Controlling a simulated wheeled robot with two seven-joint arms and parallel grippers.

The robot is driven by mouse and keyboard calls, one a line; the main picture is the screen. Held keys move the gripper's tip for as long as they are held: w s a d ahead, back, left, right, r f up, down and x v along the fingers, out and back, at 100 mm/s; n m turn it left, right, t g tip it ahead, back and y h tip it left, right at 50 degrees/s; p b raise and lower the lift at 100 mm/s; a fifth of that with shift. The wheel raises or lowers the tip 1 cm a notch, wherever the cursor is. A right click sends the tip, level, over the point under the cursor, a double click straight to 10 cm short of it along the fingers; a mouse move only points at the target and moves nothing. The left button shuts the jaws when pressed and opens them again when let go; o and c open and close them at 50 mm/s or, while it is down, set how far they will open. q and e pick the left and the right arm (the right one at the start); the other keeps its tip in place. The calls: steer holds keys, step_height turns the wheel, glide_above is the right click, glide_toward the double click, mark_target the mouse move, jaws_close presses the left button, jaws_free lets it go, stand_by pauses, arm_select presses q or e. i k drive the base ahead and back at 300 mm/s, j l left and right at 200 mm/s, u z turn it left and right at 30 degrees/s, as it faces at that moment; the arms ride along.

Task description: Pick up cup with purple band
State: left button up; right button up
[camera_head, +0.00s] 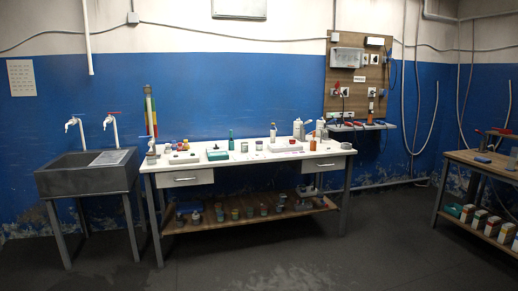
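A long white-topped table (240,160) stands against the far wall with many small vessels and tools on it. A tiny item with a purple tone (167,148) stands near the table's left end. It is too small for me to tell whether it is the cup with the purple band. More small jars or cups (235,214) stand on the wooden shelf below, and their bands cannot be made out. Neither of my grippers is in view.
A dark sink (88,178) with two taps stands left of the table. A wooden workbench (490,163) with boxes on its lower shelf is at the right. A tool board (345,80) hangs on the wall. The floor in front is clear.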

mark_target(258, 144)
steer(key=i+z, duration=0.35)
steer(key=i, duration=1.5)
steer(key=i+u, duration=0.1)
steer(key=i, duration=0.6)
steer(key=i+l+u, duration=0.1)
steer(key=i, duration=0.6)
steer(key=i+l+u, duration=0.1)
steer(key=i+l, duration=0.15)
steer(key=i, duration=0.45)
